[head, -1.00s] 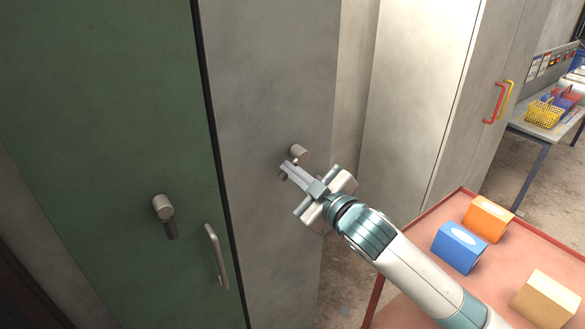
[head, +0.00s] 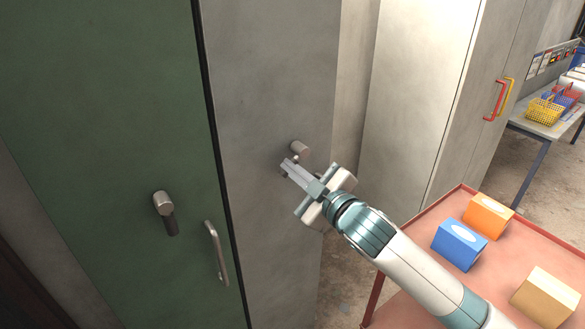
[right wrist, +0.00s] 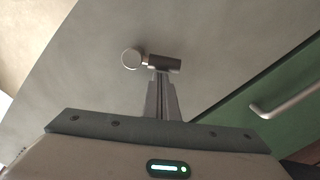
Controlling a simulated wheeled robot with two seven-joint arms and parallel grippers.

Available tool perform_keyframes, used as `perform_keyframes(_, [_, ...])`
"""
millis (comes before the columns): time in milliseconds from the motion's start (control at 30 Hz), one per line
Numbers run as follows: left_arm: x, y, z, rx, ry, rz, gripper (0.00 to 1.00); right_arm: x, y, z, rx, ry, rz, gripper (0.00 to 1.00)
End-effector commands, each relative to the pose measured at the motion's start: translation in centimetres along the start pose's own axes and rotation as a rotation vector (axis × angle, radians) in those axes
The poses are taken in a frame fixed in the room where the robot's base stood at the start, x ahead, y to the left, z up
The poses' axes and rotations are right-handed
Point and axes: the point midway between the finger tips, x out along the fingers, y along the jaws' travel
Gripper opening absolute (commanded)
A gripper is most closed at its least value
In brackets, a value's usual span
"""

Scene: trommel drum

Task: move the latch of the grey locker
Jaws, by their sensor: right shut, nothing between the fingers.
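The grey locker (head: 270,70) stands just right of the green one. Its latch (head: 301,149) has a round metal knob with a short lever, which is largely hidden behind my fingers in the head view. My right gripper (head: 288,166) is shut and empty, its fingertips close by the latch. In the right wrist view the latch (right wrist: 131,59) shows with its lever pointing right, toward the green door. The shut fingertips (right wrist: 161,76) are right at the lever's edge there; I cannot tell whether they touch it. My left gripper is out of view.
The green locker (head: 100,100) has its own latch (head: 164,205) and a bar handle (head: 216,253). A red-topped table (head: 420,270) with blue (head: 459,245), orange (head: 488,216) and tan (head: 546,297) boxes stands at the lower right, beneath my right arm.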

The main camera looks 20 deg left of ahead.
Motion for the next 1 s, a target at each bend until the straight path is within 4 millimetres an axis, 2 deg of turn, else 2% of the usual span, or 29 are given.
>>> perform_keyframes(367, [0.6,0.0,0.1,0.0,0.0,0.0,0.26,0.1,-0.4,1.1,-0.173,-0.003,0.009,0.0])
perform_keyframes(1000, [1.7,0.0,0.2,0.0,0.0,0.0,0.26,0.2,-0.6,3.9,-0.736,-0.001,0.036,0.0])
